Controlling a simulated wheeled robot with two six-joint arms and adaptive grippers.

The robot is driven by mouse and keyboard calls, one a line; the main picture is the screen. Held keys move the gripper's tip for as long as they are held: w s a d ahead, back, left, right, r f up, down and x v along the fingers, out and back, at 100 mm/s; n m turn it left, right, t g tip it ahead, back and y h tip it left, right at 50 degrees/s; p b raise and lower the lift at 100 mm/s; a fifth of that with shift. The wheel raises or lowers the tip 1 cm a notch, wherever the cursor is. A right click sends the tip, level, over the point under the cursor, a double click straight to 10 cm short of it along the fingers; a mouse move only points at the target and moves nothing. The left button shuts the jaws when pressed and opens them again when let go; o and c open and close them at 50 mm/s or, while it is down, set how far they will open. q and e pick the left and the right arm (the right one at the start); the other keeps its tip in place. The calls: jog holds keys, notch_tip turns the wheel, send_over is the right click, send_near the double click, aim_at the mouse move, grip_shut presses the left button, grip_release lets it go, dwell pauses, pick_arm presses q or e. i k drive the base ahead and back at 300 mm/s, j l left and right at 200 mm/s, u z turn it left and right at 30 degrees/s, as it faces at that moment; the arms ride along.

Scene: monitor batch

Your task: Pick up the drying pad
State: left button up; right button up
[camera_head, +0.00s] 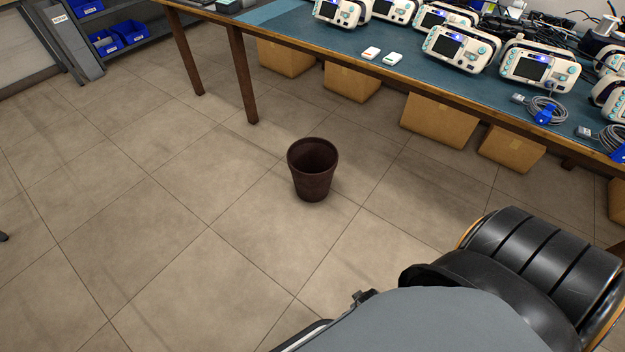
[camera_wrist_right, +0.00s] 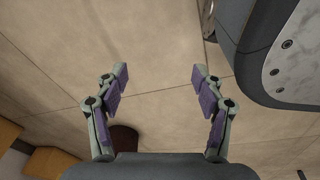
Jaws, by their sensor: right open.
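I cannot make out a drying pad for certain in either view. A lighter blue patch (camera_head: 272,12) lies at the left end of the workbench top, and I cannot tell whether it is a separate pad or part of the bench surface. My right gripper (camera_wrist_right: 160,72) shows in the right wrist view, with its two purple-padded fingers wide apart and nothing between them, over the tiled floor. My left gripper is in neither view.
A workbench (camera_head: 400,72) with several white monitors (camera_head: 458,48) spans the top right. Cardboard boxes (camera_head: 438,118) sit beneath it. A brown bin (camera_head: 313,180) stands on the floor. Floor at left is clear.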

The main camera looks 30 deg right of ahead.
aim_at(392, 59)
jog(key=z, duration=1.4)
